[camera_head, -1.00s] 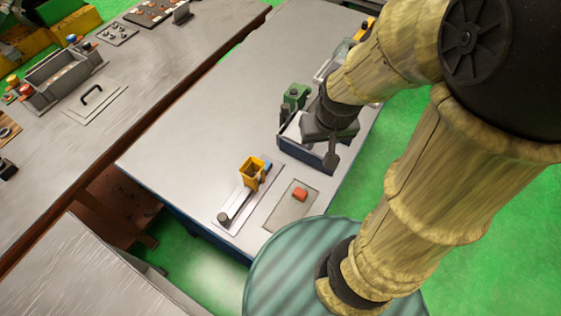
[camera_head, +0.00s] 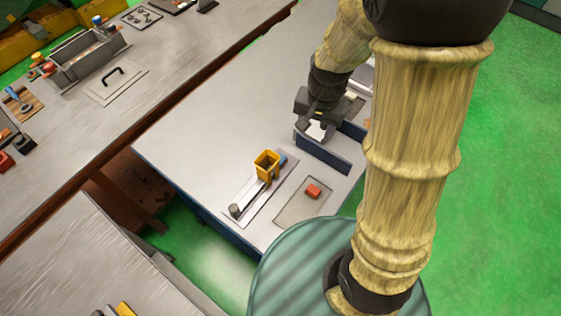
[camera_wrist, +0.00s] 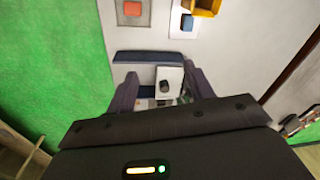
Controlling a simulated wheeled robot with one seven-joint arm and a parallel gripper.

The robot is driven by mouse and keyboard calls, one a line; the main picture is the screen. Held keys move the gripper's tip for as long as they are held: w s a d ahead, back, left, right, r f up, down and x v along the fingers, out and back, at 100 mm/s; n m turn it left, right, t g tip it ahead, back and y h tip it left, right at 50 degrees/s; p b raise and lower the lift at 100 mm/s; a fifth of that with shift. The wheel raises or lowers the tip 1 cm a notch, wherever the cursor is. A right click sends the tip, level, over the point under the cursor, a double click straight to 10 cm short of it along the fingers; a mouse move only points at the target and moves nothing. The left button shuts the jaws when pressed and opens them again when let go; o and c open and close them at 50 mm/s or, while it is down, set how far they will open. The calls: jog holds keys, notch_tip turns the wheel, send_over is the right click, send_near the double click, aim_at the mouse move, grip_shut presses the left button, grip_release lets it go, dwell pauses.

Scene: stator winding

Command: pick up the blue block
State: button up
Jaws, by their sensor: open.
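The blue block (camera_head: 282,159) is small and sits beside the yellow open box (camera_head: 267,162), which partly hides it, on a pale strip on the table. In the wrist view the blue block (camera_wrist: 187,22) shows near the top, left of the yellow box (camera_wrist: 206,6). My gripper (camera_head: 315,133) is open over the blue-walled tray, behind and to the right of the block and apart from it. In the wrist view my gripper (camera_wrist: 163,92) has its fingers spread either side of a white piece with a dark knob (camera_wrist: 168,84); whether they touch it is unclear.
A blue-walled tray (camera_head: 323,156) stands under my gripper. A red block (camera_head: 313,190) lies on a grey plate in front of it. The pale strip (camera_head: 250,195) carries a dark round knob (camera_head: 235,210). The table's left part is clear.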

jog(key=w+a+f+m+g, duration=0.1)
jog(key=w+a+f+m, duration=0.2)
jog(key=a, duration=0.4)
notch_tip(320, 180, down, 3)
jog(key=shift+w+a+r+b, duration=0.1)
jog(key=shift+w+a+b, duration=0.25)
jog(key=shift+w, duration=0.55)
jog(key=shift+d, duration=0.1)
jog(key=p, duration=0.2)
send_over(283, 159)
jog(key=f, duration=1.2)
jog(key=shift+w, duration=0.25)
jog(key=shift+f, duration=0.15)
jog(key=shift+s, duration=0.2)
jog(key=shift+a+f+p, duration=0.25)
jog(key=shift+f+p, duration=0.35)
jog(key=shift+f, duration=0.7)
jog(key=shift+a+f+p, duration=0.2)
jog(key=shift+f+p, duration=0.35)
jog(key=shift+f, duration=0.7)
